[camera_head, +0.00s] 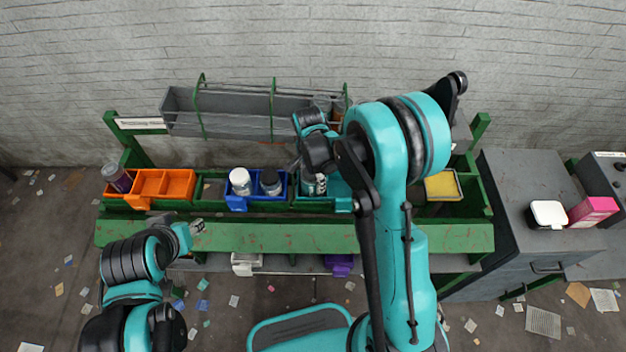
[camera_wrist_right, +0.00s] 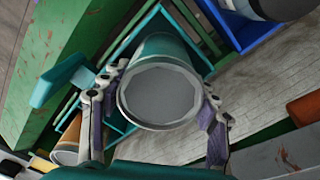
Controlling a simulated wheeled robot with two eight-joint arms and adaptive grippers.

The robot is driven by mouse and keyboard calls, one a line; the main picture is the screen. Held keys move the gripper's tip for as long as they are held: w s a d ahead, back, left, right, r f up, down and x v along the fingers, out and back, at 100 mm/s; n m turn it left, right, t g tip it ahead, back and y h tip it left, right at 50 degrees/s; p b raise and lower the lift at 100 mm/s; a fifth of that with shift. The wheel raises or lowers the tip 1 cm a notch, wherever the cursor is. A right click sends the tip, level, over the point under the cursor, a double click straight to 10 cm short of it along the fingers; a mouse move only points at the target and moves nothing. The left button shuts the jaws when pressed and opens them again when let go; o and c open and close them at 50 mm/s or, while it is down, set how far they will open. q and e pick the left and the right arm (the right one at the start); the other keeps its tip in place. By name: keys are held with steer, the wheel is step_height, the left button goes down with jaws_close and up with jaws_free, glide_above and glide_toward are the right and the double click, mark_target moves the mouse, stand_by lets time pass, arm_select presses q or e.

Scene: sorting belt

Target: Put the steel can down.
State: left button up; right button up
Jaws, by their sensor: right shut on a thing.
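The steel can (camera_wrist_right: 158,92) is upright between the fingers of my right gripper in the right wrist view, its round grey end facing the camera. My right gripper (camera_head: 313,184) is shut on it at the teal bin (camera_head: 343,202). The teal bin's walls show around the far end of the can in the wrist view; whether the can touches the bin floor is hidden. My left gripper (camera_head: 196,228) is at the green bench's front left, away from the can; its finger opening is too small to tell.
A blue bin (camera_head: 237,203) beside it holds a white-lidded jar (camera_head: 240,180) and a dark-lidded jar (camera_head: 270,181). An orange bin (camera_head: 163,186) and purple can (camera_head: 117,178) stand further left. A yellow-topped item (camera_head: 442,186) is at right. The bench's front strip is largely clear.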

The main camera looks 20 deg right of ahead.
steer(key=shift+f, duration=0.15)
steer(key=shift+f, duration=0.15)
steer(key=o, duration=1.3)
